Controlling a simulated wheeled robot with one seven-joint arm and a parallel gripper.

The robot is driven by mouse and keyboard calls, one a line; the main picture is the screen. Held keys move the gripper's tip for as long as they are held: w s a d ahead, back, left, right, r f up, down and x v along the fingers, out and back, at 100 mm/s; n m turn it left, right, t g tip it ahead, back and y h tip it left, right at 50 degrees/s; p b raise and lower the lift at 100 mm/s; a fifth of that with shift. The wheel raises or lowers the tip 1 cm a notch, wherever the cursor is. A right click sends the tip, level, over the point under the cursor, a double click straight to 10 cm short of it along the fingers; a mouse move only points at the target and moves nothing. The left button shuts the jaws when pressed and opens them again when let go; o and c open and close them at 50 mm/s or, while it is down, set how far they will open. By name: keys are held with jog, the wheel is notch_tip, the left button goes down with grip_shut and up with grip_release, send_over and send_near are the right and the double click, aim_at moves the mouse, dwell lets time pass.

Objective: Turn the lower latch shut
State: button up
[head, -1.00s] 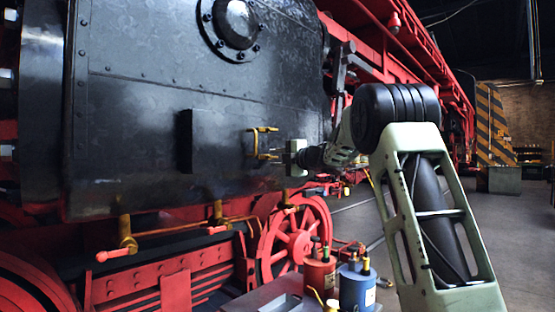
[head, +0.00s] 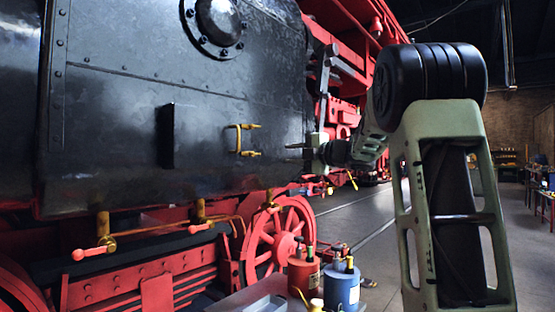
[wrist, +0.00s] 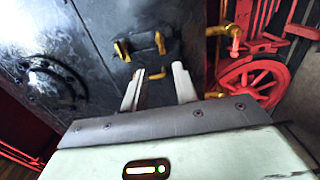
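A yellow bracket-shaped fitting (head: 239,140) sits on the dark riveted casing, with an upper arm and a lower arm (head: 249,153) pointing right. I take the lower arm to be the lower latch, but its exact turn is hard to tell. My gripper (head: 293,150) is to the right of the fitting, apart from it, with its fingers pointing left. In the wrist view, the two pale fingers of my gripper (wrist: 158,85) are spread with nothing held. A small yellow piece (wrist: 158,75) shows beyond and between them, and more yellow parts (wrist: 123,50) lie farther up.
A dark upright bar (head: 165,135) stands out from the casing left of the fitting. Yellow cocks with red handles (head: 90,253) hang below the casing. A red wheel (head: 278,238), a red can (head: 303,272) and a blue can (head: 341,286) are lower down. Open floor lies at right.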

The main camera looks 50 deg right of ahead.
jog(key=s, duration=0.4)
jog(key=shift+d, duration=0.15)
dwell(0.4)
